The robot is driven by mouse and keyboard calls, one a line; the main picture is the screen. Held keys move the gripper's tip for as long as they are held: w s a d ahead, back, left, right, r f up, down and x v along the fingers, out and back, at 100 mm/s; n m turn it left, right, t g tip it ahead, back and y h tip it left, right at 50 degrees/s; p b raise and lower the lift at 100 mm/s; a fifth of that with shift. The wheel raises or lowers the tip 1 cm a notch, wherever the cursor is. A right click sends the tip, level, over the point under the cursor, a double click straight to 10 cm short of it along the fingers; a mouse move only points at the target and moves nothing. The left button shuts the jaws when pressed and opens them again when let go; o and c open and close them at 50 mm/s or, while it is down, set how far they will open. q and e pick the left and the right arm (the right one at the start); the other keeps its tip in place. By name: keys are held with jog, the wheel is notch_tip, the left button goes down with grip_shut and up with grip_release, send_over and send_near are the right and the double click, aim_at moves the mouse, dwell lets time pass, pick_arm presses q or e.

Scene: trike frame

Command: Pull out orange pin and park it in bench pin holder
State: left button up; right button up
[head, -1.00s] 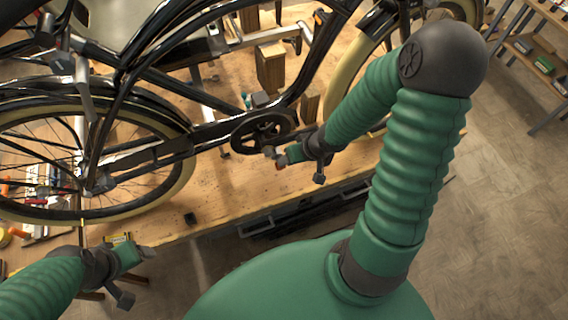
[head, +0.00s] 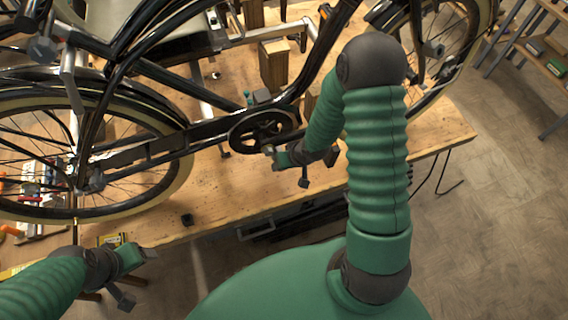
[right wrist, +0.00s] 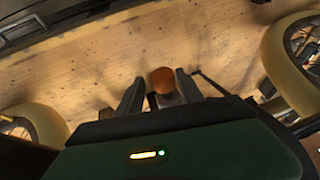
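The orange pin (right wrist: 162,80) shows in the right wrist view as a round orange end with a dark body behind it. It lies between the fingers of my right gripper (right wrist: 160,86), with a narrow gap on its left side. In the head view my right gripper (head: 268,151) is beside the crank of the black trike frame (head: 185,140); the pin is not clear there. My left gripper (head: 150,253) is at the bench's front edge, away from the pin, its fingers too small to judge. I cannot identify the pin holder for certain.
The chainring (head: 262,128) and rear wheel (head: 80,150) stand close to my arms. A wooden block (head: 273,65) stands behind the frame.

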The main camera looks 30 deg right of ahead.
jog(key=shift+d, duration=0.15)
jog(key=shift+c, duration=2.3)
jog(key=shift+a+r, duration=0.1)
jog(key=shift+a, duration=0.35)
grip_shut()
jog(key=shift+a, duration=0.15)
jog(key=shift+s, duration=0.35)
pick_arm(q)
jog(key=shift+a+f+b, duration=0.2)
jog(key=shift+f+b, duration=0.45)
jog(key=shift+f, duration=0.05)
pick_arm(e)
jog(key=s, duration=0.4)
jog(key=shift+s+a+f, duration=0.25)
jog(key=shift+s+a, duration=0.1)
jog(key=shift+a, duration=0.05)
